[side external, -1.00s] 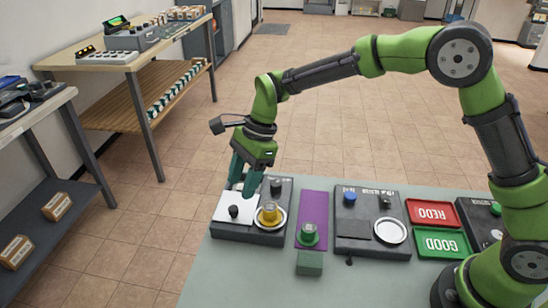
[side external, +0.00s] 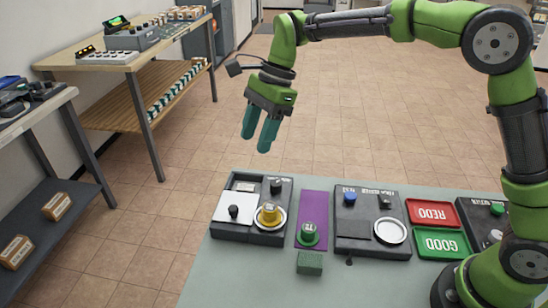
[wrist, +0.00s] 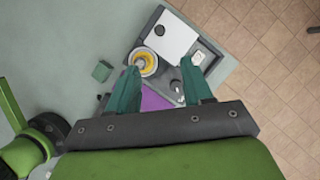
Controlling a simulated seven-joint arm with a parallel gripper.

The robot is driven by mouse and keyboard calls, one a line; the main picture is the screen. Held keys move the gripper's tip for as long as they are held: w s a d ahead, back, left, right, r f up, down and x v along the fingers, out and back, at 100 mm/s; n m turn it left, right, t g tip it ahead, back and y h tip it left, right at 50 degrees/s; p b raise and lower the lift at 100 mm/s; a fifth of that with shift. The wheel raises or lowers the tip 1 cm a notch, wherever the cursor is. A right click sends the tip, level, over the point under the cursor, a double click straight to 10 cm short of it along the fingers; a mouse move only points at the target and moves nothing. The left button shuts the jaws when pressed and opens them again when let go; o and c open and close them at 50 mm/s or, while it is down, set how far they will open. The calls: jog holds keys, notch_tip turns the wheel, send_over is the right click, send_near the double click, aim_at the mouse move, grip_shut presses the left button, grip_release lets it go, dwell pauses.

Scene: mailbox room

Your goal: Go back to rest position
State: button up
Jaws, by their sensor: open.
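My gripper (side external: 262,130) hangs in the air above the far left part of the table, with its two teal fingers apart and nothing between them. In the wrist view my gripper (wrist: 157,88) also shows open and empty, high over the table. Below it in the side view is a dark station (side external: 222,233) with a white plate and a yellow object (side external: 269,214) on a round dish. The wrist view shows the yellow object (wrist: 143,62) just beyond the left finger.
A purple mat (side external: 314,205) holds a green object (side external: 308,234). A green block (side external: 310,263) lies in front. A second dark station (side external: 360,245), a red REDO tray (side external: 432,212) and a green GOOD tray (side external: 442,243) stand to the right. Shelves line the left wall.

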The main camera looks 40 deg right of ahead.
jog(key=s+d+r+n+t+h, duration=0.1)
jog(key=s+d+n+t, duration=0.2)
jog(key=s+d+n, duration=0.4)
jog(key=s+d+r+n+t+h, duration=0.1)
jog(key=s+d+n+t, duration=0.3)
jog(key=s, duration=1.1)
jog(key=d+r+n, duration=0.1)
jog(key=d+n, duration=0.1)
jog(key=d, duration=0.2)
jog(key=shift+s+d+n+h, duration=0.15)
jog(key=shift+d+n+h, duration=0.15)
jog(key=shift+d+n, duration=0.1)
jog(key=shift+c, duration=0.3)
